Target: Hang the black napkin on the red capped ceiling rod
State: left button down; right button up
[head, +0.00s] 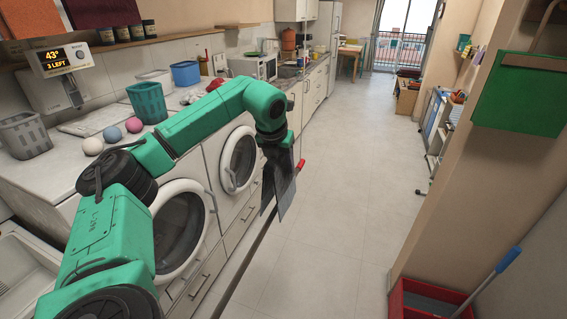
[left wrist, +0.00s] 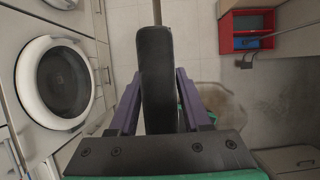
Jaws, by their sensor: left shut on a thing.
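My left gripper (left wrist: 157,100) is shut on the black napkin (left wrist: 155,70), which stands as a narrow dark fold between the purple fingers in the left wrist view. In the head view the napkin (head: 269,190) hangs below my left wrist, with a greyer panel beside it. The rod (head: 240,270) runs from the bottom edge up to a red cap (head: 301,164), passing by the napkin. In the left wrist view a thin rod (left wrist: 157,12) shows past the napkin's far end. I cannot tell whether the cloth touches or straddles the rod. My right gripper is not in view.
Two front-loading washers (head: 180,230) stand under a counter with a grey basket (head: 24,136), a teal basket (head: 147,102) and several balls. A green cloth (head: 522,93) hangs at the upper right. A red bin (head: 425,300) stands below it. The tiled floor (head: 335,200) is clear.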

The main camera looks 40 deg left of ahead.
pick_arm(q)
notch_tip(320, 180, down, 5)
jog(key=b, duration=0.3)
jog(key=shift+r, duration=0.2)
notch_tip(320, 180, down, 9)
jog(key=b, duration=0.6)
jog(key=shift+r+b, duration=0.15)
jog(key=shift+b, duration=0.15)
jog(key=shift+c, duration=1.4)
grip_release()
jog(key=b+v, duration=0.1)
jog(key=v, duration=1.3)
jog(key=shift+r, duration=0.3)
jog(key=shift+s+d, duration=0.1)
jog(key=shift+d, duration=0.05)
